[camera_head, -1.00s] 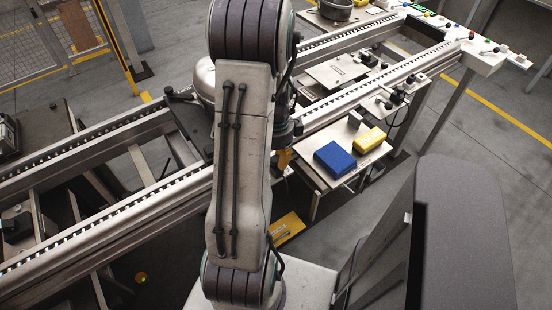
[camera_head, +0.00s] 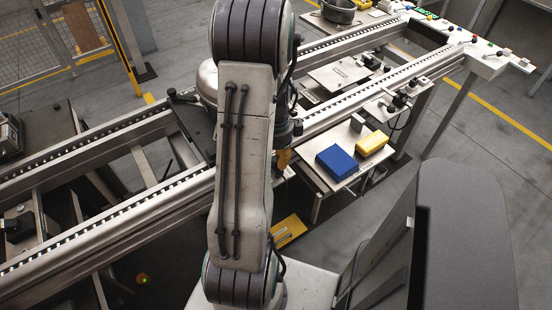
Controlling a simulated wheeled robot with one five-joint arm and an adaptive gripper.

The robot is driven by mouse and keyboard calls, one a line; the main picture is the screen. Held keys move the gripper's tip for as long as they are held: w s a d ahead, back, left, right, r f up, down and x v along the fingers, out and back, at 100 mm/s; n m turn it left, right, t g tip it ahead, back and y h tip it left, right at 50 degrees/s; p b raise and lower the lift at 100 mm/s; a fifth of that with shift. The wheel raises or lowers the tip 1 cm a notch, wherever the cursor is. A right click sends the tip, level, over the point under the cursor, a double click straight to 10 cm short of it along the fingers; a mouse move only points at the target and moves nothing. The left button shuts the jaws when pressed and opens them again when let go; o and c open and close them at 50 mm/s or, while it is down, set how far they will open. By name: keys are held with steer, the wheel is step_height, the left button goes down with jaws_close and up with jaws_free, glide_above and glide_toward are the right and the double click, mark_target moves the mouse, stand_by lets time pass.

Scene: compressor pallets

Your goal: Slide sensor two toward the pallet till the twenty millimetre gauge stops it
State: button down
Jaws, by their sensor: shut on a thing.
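My gripper (camera_head: 284,158) is mostly hidden behind my arm. Only a dark wrist part and an orange-yellow piece below it show, at the near rail by the left end of the side table. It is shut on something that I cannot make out. A pallet with a dark plate (camera_head: 193,122) and a rounded grey compressor (camera_head: 207,82) sits across the rails, partly behind my arm. Sensor two and the twenty millimetre gauge cannot be told apart here; my arm covers that spot.
A side table (camera_head: 322,177) holds a blue box (camera_head: 337,162), a yellow box (camera_head: 372,143) and a small grey block (camera_head: 357,123). The conveyor rail (camera_head: 110,222) runs from lower left to upper right. Another pallet (camera_head: 340,73) stands farther along. A yellow plate (camera_head: 288,231) lies low beside my arm.

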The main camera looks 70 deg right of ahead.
steer(key=shift+w+d, duration=0.25)
steer(key=shift+d, duration=0.15)
stand_by(0.3)
steer(key=c, duration=1)
jaws_free()
steer(key=shift+o, duration=0.2)
steer(key=shift+a, duration=0.1)
step_height(320, 180, up, 12)
